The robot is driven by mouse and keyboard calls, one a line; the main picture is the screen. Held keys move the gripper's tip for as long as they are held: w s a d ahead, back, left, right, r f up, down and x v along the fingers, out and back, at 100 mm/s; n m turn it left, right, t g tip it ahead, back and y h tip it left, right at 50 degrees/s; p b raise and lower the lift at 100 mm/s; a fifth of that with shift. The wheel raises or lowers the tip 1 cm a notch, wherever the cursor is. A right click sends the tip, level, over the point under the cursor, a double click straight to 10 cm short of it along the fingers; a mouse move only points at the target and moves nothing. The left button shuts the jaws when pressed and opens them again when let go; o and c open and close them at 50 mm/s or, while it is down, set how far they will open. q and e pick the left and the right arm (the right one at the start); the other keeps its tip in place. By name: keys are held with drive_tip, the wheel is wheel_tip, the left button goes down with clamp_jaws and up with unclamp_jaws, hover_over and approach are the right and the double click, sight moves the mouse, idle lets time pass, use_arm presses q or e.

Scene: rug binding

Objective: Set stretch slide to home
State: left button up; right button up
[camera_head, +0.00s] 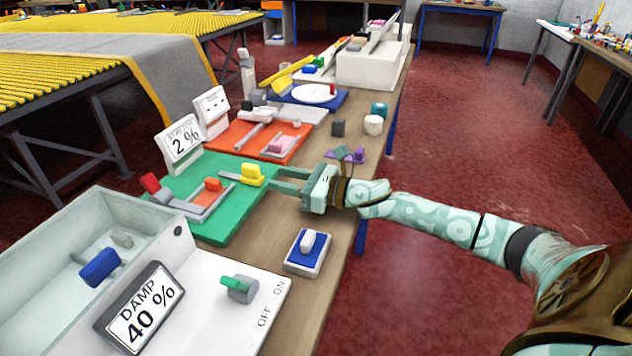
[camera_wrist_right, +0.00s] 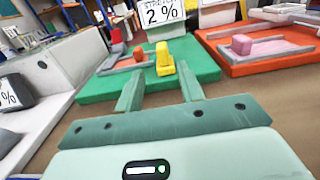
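A green board (camera_head: 225,225) lies on the bench under a "STRETCH 2 %" sign (camera_head: 180,143). On it are a yellow block (camera_head: 252,174) at the end of a grey bar, an orange block (camera_head: 213,185) on a grey slide track (camera_head: 208,204), and a red-handled piece (camera_head: 150,182). No home mark is readable, and I cannot tell which block is the stretch slide. My right gripper (camera_head: 274,180) is open and empty at the board's right side, pointing at the yellow block. In the right wrist view the yellow block (camera_wrist_right: 163,58) shows beyond and between the open fingers (camera_wrist_right: 160,88). My left gripper is out of view.
An orange board (camera_head: 262,140) with a pink block sits behind the green one. In front are a "DAMP 40 %" sign (camera_head: 141,311), a white tub (camera_head: 150,222), a green-topped switch (camera_head: 240,288) and a blue pad (camera_head: 307,251). A purple piece (camera_head: 346,154) lies beside my gripper.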

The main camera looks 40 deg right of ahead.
drive_tip(key=p+v, duration=0.1)
drive_tip(key=v, duration=0.6)
drive_tip(key=shift+s+d, duration=0.1)
drive_tip(key=shift+s, duration=0.05)
idle(0.3)
